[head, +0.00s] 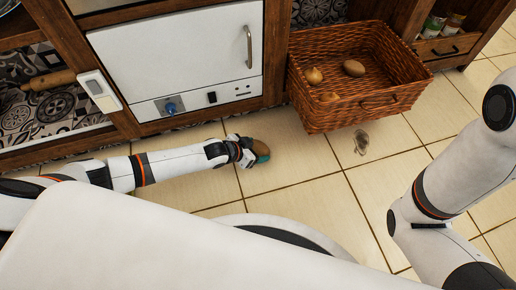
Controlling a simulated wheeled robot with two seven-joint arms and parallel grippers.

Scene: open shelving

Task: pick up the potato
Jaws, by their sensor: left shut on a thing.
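My left gripper (255,154) reaches out low over the tiled floor, left of the wicker basket. It is shut on a brown rounded thing that looks like a potato (260,144); the fingers and wrist hide part of it. A teal patch shows at the fingertips. The wicker basket (345,118) holds another brown oval, potato-like thing (354,68), an onion-like bulb (313,75) and a tan piece (330,97) near its front wall. My right arm shows at the right, but its gripper is out of view.
A white oven front (180,60) with a handle stands behind my left arm. Wooden shelving (275,50) runs along the back. A small clear item (361,141) lies on the floor before the basket. The tiles (310,180) between my arms are otherwise clear.

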